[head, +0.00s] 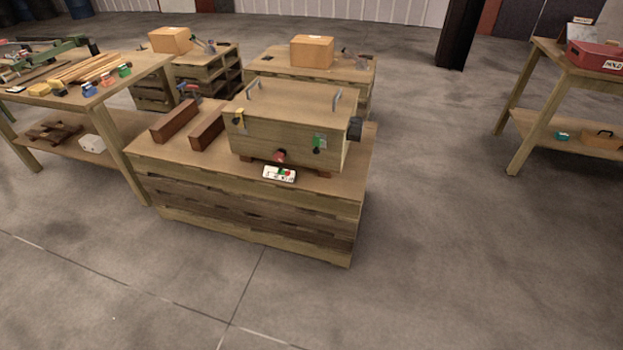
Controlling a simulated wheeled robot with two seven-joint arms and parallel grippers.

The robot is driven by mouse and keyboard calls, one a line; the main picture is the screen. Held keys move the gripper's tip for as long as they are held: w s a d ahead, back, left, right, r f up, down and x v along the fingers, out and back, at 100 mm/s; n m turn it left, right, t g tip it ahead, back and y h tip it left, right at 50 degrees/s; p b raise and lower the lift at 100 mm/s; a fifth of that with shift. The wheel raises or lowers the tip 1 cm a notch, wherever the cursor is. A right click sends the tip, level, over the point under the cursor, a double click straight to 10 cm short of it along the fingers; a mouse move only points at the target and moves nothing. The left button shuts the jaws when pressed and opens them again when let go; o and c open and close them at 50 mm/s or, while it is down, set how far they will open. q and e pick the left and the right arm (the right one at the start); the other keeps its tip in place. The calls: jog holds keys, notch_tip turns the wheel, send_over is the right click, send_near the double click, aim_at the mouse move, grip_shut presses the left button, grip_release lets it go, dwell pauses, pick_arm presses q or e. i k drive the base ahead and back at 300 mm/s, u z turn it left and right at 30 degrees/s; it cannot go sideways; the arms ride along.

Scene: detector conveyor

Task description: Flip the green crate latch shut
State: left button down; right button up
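A wooden crate (290,122) with two metal handles on its lid stands on a wooden pallet stand (250,218) left of the middle in the head view. The green latch (319,142) is on the right part of the crate's front face, with a dark knob on it. It is too small to tell how the latch is set. A yellow latch (239,117) is at the left of the front face, and a red knob (280,156) is low in the middle. Neither of my grippers shows in this view.
Two dark red-brown blocks (175,121) lie left of the crate, and a small white panel (280,173) lies before it. A workbench (90,97) with tools is at left, another table (545,100) at right. The floor in front and to the right is clear.

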aim_at(317, 141)
jog(key=k, duration=0.6)
jog(key=z, duration=0.8)
jog(key=i, duration=0.55)
jog(key=z, duration=0.6)
jog(key=i, duration=0.8)
jog(key=u, duration=0.45)
